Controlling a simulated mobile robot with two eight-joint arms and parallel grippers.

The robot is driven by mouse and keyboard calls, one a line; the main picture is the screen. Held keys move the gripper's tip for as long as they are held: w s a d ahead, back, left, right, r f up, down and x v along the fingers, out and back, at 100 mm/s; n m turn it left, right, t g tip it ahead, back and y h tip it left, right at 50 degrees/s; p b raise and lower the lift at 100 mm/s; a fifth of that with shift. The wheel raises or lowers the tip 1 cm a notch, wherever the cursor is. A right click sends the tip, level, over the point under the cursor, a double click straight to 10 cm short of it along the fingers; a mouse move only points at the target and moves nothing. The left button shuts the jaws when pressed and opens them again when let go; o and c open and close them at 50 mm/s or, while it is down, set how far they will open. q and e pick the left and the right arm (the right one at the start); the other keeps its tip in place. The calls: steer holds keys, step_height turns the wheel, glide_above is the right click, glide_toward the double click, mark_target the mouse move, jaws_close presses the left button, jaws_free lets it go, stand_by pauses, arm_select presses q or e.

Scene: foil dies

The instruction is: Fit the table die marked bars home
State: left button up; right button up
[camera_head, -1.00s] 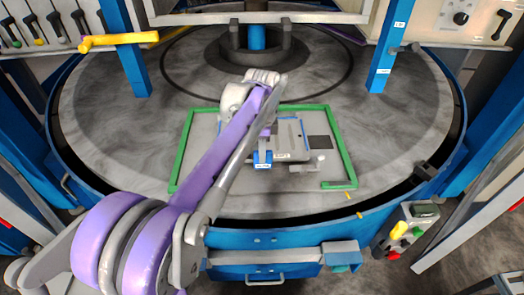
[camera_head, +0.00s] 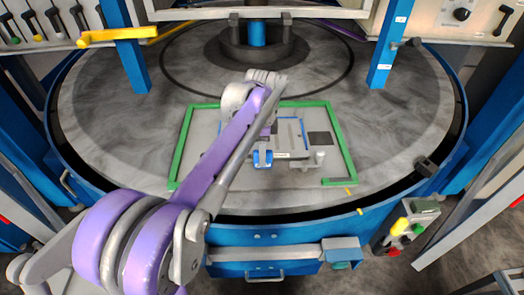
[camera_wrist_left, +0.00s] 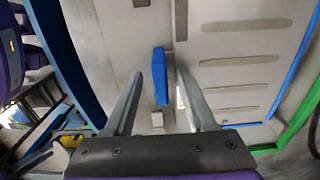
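My left gripper (camera_head: 265,143) is above the green-framed work area, at the left edge of a pale plate (camera_head: 291,136). In the left wrist view, the plate (camera_wrist_left: 215,74) bears several long parallel bar shapes, so I take it for the bars die. My left gripper (camera_wrist_left: 160,76) is open there, its two fingers apart with a blue block (camera_wrist_left: 160,70) showing between them and gaps on both sides. The blue block (camera_head: 262,159) also shows in the head view. The plate looks flat; whether it is fully seated I cannot tell. My right gripper is out of view.
A green frame (camera_head: 338,140) borders the work area on the round grey table (camera_head: 400,110). Blue posts (camera_head: 388,50) stand around; a button box (camera_head: 405,232) hangs at front right.

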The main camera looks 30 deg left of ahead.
arm_select(q)
step_height(320, 180, up, 11)
steer(key=shift+p, duration=0.4)
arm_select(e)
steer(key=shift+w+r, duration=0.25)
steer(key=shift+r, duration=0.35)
arm_select(q)
steer(key=shift+f, duration=0.15)
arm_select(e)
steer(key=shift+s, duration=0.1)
